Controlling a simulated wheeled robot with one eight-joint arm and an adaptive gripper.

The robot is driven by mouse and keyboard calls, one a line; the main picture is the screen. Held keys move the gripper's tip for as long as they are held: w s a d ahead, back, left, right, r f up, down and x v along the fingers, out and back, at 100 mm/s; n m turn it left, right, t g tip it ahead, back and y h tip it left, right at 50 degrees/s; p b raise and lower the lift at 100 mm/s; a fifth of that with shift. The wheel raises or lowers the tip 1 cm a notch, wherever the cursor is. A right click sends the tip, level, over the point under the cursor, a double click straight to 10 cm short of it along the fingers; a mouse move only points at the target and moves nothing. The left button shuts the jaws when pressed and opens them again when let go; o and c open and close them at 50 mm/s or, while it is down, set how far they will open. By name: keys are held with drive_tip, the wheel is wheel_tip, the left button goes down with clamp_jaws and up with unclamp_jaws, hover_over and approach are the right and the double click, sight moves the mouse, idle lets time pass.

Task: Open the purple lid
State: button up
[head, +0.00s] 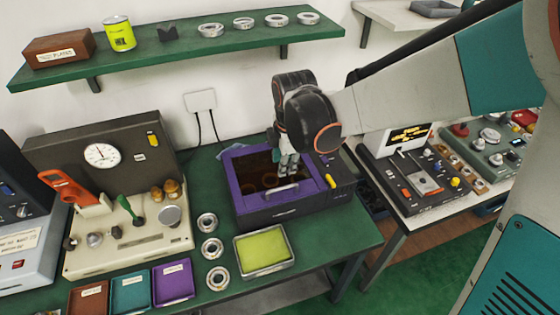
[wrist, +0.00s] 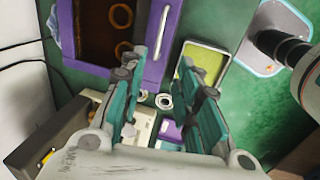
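The purple lid (head: 234,183) is a purple frame around a dark amber window on a dark box on the green bench. It looks shut, and rings show dimly through the window. A pale bar handle (head: 282,191) runs along its front side; in the wrist view the purple lid (wrist: 173,35) and the handle (wrist: 159,32) are at the upper left. My gripper (head: 289,168) points down over the window, just behind the handle in the head view. In the wrist view my gripper (wrist: 166,85) has its fingers wide apart with nothing between them.
A tray with a yellow-green pad (head: 263,250) lies in front of the box. Several rings (head: 212,249) stand left of it. A gauge panel (head: 100,154) is at the left. A green shelf (head: 180,52) with rings hangs above on the wall.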

drive_tip(key=w+f+b, duration=0.1)
drive_tip(key=f, duration=0.3)
drive_tip(key=f+b, duration=0.1)
drive_tip(key=f, duration=0.4)
drive_tip(key=w+f, duration=0.1)
drive_tip(key=f, duration=0.3)
drive_tip(key=shift+w+a+f+b, duration=0.35)
drive_tip(key=shift+a+b, duration=0.05)
clamp_jaws()
